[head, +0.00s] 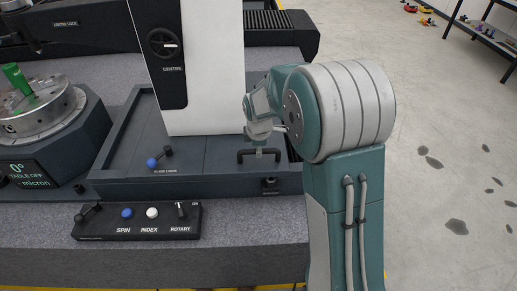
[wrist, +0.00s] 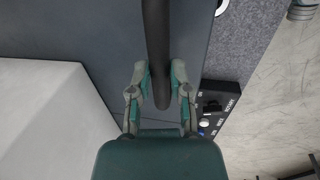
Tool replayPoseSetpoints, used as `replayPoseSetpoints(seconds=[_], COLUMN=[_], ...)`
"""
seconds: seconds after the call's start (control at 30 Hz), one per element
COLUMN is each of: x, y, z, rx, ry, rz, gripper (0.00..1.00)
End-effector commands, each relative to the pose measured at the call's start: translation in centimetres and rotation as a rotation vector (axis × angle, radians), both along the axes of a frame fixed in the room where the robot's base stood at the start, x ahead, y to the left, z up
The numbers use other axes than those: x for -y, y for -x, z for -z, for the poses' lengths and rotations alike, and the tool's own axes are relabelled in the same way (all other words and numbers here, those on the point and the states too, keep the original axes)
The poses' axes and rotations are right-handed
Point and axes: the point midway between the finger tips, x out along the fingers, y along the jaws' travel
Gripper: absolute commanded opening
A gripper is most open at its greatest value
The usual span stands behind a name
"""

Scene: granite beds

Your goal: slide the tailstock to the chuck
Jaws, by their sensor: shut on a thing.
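The tailstock (head: 208,75) is a tall white column with a black CENTRE panel, standing on a dark slide base (head: 215,182). A black U-shaped handle (head: 245,156) sits at the right end of that base. My gripper (head: 262,146) reaches down onto it. In the wrist view my gripper (wrist: 160,80) is shut on the dark handle bar (wrist: 157,35), which runs between its fingers. The round steel chuck (head: 40,112) with a green piece (head: 16,78) in it is at the left, apart from the base. The tailstock's centre tip is hidden.
A blue-knobbed slide lock lever (head: 158,158) is on the base. A control box (head: 137,219) with SPIN, INDEX and ROTARY controls lies in front on the granite (head: 200,255). A readout by the chuck shows 0°. Another dark bed stands behind. Open floor is at the right.

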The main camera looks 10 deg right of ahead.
Motion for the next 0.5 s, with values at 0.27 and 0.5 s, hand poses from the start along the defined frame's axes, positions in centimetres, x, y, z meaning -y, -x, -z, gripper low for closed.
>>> replayPoseSetpoints(seconds=[0.27, 0.5], x=[-5.4, -12.2], y=[-1.2, -2.5], z=[0.1, 0.0], rx=[0.004, 0.006], ry=[-0.002, 0.000], rz=[-0.011, -0.007], gripper=[0.00, 0.00])
